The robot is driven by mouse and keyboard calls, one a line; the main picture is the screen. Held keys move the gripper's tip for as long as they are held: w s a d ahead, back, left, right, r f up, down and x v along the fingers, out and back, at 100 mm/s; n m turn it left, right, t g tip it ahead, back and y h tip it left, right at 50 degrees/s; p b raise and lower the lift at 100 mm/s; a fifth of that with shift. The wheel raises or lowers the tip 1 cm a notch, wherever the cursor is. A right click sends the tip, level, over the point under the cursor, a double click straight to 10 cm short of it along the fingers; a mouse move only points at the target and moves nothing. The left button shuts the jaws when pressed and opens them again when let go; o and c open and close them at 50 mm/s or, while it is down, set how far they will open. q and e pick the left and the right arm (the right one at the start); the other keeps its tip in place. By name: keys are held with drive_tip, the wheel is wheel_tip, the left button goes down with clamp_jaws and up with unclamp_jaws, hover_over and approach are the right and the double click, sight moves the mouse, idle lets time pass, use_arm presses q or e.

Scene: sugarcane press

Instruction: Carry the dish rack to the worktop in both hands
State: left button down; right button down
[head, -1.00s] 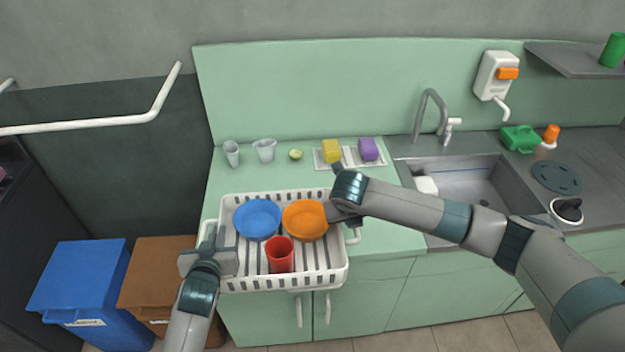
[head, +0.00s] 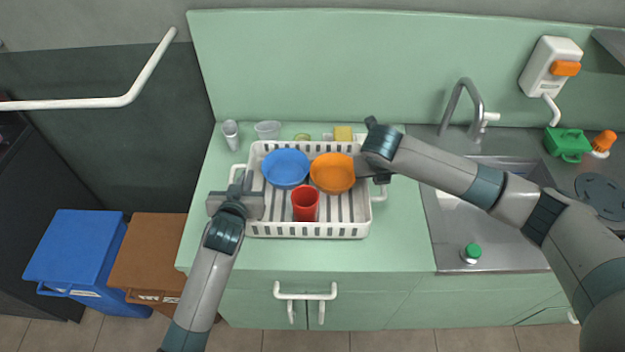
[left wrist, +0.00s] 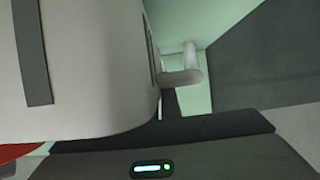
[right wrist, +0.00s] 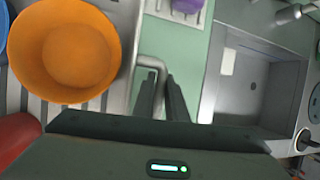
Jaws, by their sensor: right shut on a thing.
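The white slatted dish rack (head: 350,230) is level over the green worktop (head: 205,230); whether it touches the worktop is unclear. It holds a blue bowl (head: 286,168), an orange bowl (head: 332,173) and a red cup (head: 305,203). My right gripper (right wrist: 160,82) is shut on the rack's right handle (right wrist: 150,62). My left gripper (head: 240,183) is at the rack's left handle (head: 236,170). In the left wrist view a pale surface fills much of the picture, and the left finger gap is not clear.
The sink (head: 455,225) and tap (head: 465,100) are at right. The worktop's front strip is clear. Blue (head: 75,260) and brown (head: 155,262) bins stand at left.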

use_arm(q)
drive_tip(key=shift+s+r, duration=0.1)
drive_tip(key=shift+r, duration=0.05)
use_arm(e)
drive_tip(key=shift+s+a+r, duration=0.1)
drive_tip(key=shift+r, duration=0.05)
drive_tip(key=shift+f, duration=0.2)
